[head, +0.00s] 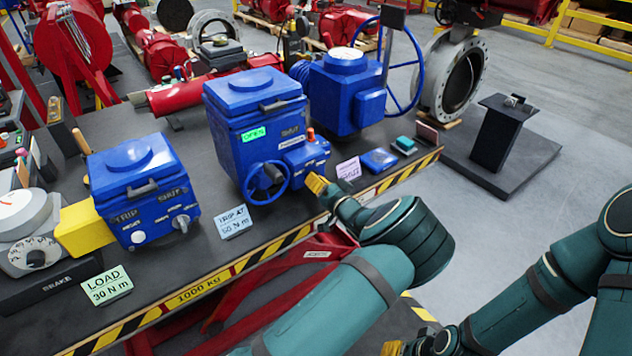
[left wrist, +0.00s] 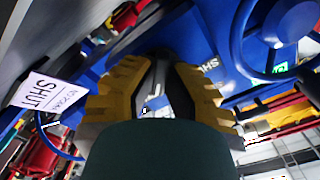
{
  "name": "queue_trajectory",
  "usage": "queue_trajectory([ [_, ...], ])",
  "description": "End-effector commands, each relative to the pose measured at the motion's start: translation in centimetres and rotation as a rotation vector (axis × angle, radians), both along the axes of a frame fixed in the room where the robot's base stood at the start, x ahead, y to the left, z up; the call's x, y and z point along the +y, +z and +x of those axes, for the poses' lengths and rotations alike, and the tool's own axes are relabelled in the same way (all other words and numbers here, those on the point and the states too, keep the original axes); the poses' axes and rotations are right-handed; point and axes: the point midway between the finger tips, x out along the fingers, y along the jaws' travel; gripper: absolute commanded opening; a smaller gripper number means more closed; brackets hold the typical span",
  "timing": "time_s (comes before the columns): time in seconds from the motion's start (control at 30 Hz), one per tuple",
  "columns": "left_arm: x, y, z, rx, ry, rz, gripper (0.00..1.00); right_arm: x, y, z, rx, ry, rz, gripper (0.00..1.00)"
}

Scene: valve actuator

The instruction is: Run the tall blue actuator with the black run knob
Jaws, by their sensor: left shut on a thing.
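The tall blue actuator (head: 247,125) stands on the bench with a green OPEN window, a handwheel (head: 267,180) and a small side control box (head: 306,158) with an orange button on top. My left gripper (head: 317,184) is at the lower front of that box; its yellow fingers hide the knob from the head view. In the left wrist view the yellow fingers (left wrist: 155,80) are closed on a dark part, the black run knob, against the blue housing. My right gripper (head: 395,347) shows only partly at the bottom edge, away from the bench; its opening is unclear.
A smaller blue actuator (head: 142,190) with a yellow coupling and a brake dial (head: 36,257) stands on the left. A blue gear unit with a large handwheel (head: 400,65) is behind right. Cards, including TRIP AT 50 Nm (head: 234,221), lie along the striped bench edge.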

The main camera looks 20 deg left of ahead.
Motion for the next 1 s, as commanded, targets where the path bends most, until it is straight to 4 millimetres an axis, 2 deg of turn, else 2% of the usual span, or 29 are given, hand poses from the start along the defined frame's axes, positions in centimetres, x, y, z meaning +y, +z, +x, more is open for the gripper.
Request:
queue_trajectory([
  [0.27, 0.1, 0.0, 0.1, -0.070, 0.002, -0.054, 0.00, 0.0, -0.9, -0.2, 0.005, 0.004, 0.001, 0.47],
  [1.0, 0.2, -0.1, 0.1, -0.515, 0.003, -0.399, 0.00, 0.0, -5.2, 0.3, -0.008, 0.003, -0.002, 0.47],
])
